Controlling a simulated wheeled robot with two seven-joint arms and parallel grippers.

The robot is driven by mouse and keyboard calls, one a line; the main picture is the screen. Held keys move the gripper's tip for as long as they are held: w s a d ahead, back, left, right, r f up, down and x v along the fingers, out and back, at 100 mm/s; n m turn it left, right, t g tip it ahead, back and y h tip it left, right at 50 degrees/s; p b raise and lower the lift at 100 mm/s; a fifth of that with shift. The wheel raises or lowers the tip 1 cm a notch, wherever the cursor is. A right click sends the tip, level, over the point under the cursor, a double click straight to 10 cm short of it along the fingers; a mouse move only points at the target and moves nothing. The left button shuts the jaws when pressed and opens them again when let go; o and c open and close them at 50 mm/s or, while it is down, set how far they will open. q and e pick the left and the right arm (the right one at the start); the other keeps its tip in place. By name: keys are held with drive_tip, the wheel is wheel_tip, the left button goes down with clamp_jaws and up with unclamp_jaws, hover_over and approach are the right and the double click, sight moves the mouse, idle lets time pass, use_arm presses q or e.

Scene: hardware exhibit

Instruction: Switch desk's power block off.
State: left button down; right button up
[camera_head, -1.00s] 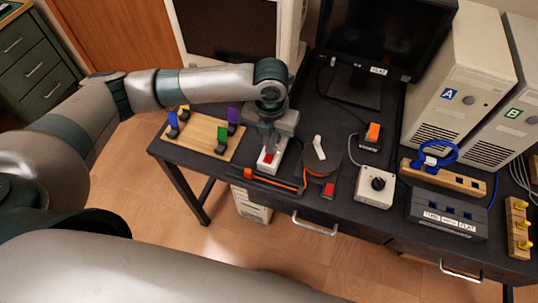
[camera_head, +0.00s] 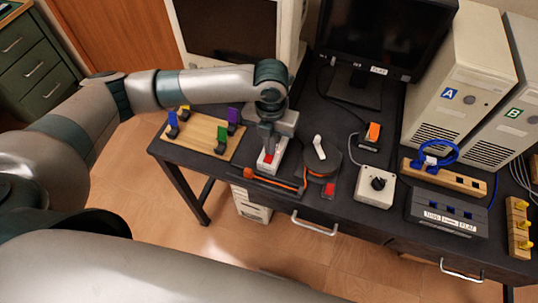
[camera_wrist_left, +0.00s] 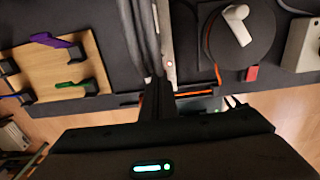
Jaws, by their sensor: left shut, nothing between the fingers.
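A white power block (camera_head: 277,158) with a red switch (camera_head: 268,157) lies near the desk's front edge. My left gripper (camera_head: 268,150) points down over the block, its fingers together and empty. The fingertips are at or just above the red switch; I cannot tell if they touch it. The wrist view shows the gripper's dark fingers (camera_wrist_left: 157,100) beside part of the pale block (camera_wrist_left: 167,45). The switch is hidden there, so its position is unclear. My right gripper is not in view.
A wooden board (camera_head: 203,137) with coloured hooks lies left of the block. An orange-handled tool (camera_head: 275,182) lies in front. A round dark disc (camera_head: 322,163) with a white lever, a knob box (camera_head: 375,187) and a black box with an orange switch (camera_head: 373,131) stand to the right.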

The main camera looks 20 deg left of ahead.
use_arm(q)
drive_tip(key=shift+f, duration=0.55)
drive_tip(key=shift+s+r, duration=0.1)
idle(0.3)
wheel_tip(320, 180, up, 7)
drive_tip(key=p, duration=0.6)
drive_tip(key=shift+p, duration=0.35)
idle(0.5)
